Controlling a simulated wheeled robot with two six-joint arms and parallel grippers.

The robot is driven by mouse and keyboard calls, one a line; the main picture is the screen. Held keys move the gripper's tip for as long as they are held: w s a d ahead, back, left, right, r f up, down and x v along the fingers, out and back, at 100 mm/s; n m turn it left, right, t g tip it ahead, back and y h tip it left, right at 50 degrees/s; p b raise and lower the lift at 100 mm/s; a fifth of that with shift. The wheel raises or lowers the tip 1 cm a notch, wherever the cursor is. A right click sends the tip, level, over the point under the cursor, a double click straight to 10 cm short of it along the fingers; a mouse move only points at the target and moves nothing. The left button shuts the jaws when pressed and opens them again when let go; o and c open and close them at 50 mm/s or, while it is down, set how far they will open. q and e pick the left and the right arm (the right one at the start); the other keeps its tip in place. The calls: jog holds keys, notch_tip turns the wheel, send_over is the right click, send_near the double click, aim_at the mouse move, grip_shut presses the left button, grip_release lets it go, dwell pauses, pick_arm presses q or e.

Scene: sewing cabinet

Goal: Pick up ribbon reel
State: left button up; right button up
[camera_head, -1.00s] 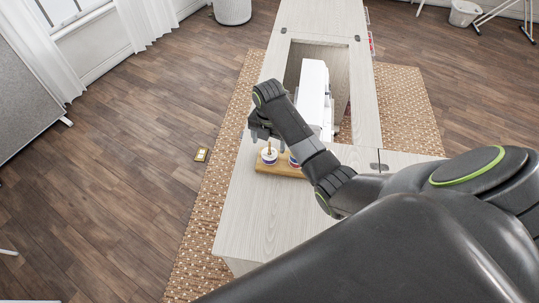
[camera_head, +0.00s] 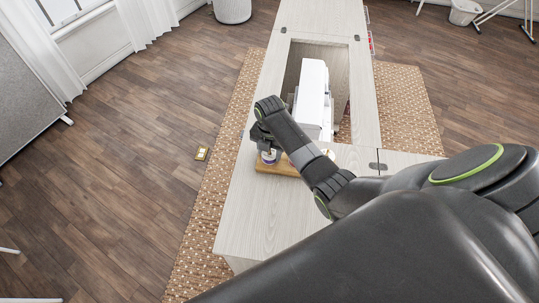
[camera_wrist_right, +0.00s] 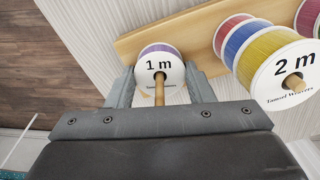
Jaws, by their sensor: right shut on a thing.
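The ribbon reel (camera_wrist_right: 158,64) shows in the right wrist view as a white flange marked "1 m" with purple ribbon behind it, on a wooden peg. My right gripper (camera_wrist_right: 158,82) is shut on it, with one finger at each side. In the head view, the reel (camera_head: 269,157) stands at the left end of the wooden board (camera_head: 277,168), under my right gripper (camera_head: 266,143). The arm hides part of the board there. My left gripper is not in view.
More reels, with red, blue and yellow (camera_wrist_right: 273,66) ribbon, stand close to the right on the board. A white sewing machine (camera_head: 313,95) sits in the cabinet opening behind. The pale cabinet top (camera_head: 262,215) is clear in front.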

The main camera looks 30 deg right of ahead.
jog(key=shift+r, duration=0.1)
jog(key=shift+c, duration=0.2)
notch_tip(320, 180, up, 9)
jog(key=shift+w+r+b, duration=0.1)
jog(key=shift+r+b, duration=0.05)
jog(key=shift+b, duration=0.35)
notch_tip(320, 180, up, 9)
jog(key=p, duration=0.6)
jog(key=shift+f, duration=0.2)
